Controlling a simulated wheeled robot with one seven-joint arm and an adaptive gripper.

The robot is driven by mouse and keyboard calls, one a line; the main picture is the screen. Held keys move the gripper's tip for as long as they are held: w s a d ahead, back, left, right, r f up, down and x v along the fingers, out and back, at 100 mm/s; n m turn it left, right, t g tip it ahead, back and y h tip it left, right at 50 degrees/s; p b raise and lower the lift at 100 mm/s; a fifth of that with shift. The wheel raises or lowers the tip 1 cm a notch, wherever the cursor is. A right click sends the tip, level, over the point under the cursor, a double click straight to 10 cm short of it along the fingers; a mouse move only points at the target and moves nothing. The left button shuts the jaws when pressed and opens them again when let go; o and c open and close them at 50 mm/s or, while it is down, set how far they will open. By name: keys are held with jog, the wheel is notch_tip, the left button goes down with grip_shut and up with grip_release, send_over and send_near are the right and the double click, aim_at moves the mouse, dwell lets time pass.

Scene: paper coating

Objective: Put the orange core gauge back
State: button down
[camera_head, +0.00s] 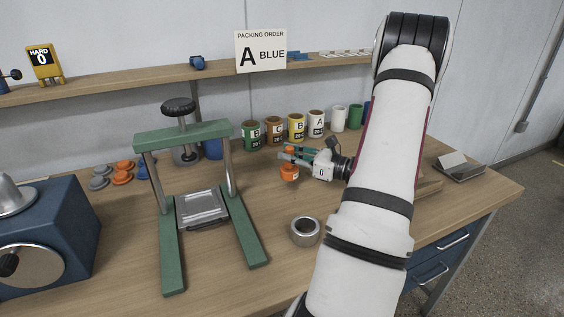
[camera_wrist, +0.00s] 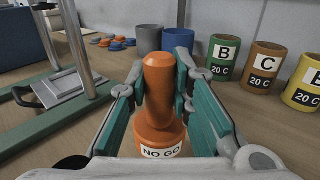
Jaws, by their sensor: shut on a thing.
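The orange core gauge (camera_wrist: 157,100) stands upright between the fingers of my gripper (camera_wrist: 160,85) in the wrist view. Its lower, wider part carries a "NO GO" label. My gripper is shut on its narrower upper part. In the head view the gauge (camera_head: 289,170) is held by my gripper (camera_head: 291,154) above the middle of the table, in front of the row of labelled cans. I cannot tell whether its base touches the table.
A green press (camera_head: 182,134) stands to the left. A metal ring (camera_head: 305,231) lies in front. Labelled cans (camera_head: 296,127) line the back below a shelf (camera_head: 150,77). Orange, grey and blue plugs (camera_head: 122,172) lie behind the press. A blue machine (camera_head: 45,238) is far left.

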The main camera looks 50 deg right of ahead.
jog(key=shift+w+d+f, duration=0.3)
jog(key=shift+w+f, duration=0.5)
jog(key=shift+f, duration=0.15)
jog(key=shift+w+d+f, duration=0.25)
jog(key=shift+w+f, duration=0.55)
jog(key=shift+f, duration=0.1)
jog(key=shift+f+b, duration=0.2)
jog(key=shift+b, duration=0.1)
jog(key=c, duration=1.4)
grip_release()
jog(key=shift+c, duration=0.2)
